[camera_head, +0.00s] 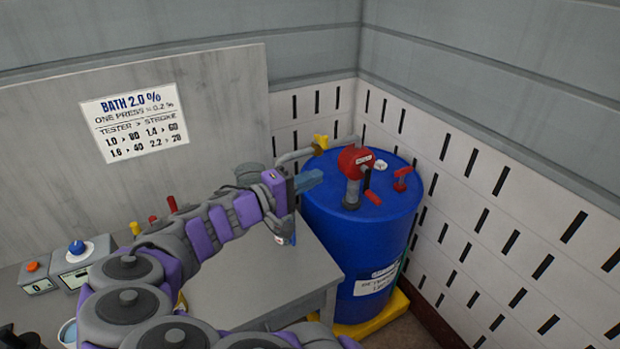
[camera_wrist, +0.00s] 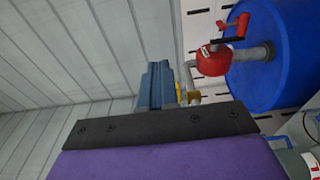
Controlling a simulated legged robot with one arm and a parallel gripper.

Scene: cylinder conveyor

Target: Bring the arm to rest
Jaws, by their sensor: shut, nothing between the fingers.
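My gripper (camera_head: 309,181) is at the end of my purple and grey arm, held above the grey table (camera_head: 290,275) and pointing right toward the blue drum (camera_head: 355,235). Its blue-grey fingers are shut with nothing between them. In the wrist view the shut fingers (camera_wrist: 158,82) stand up from the dark bar, left of the drum (camera_wrist: 285,50). The red pump (camera_head: 354,160) on the drum top is just right of my fingertips in the head view; they look apart. The arm is raised and reaches out across the table.
A yellow tray (camera_head: 385,315) lies under the drum. A yellow-handled valve (camera_head: 320,143) is behind my gripper. Devices with a blue knob (camera_head: 77,247) and an orange button (camera_head: 32,267) stand at the left. A sign (camera_head: 134,122) hangs on the back panel. Slotted walls enclose the corner.

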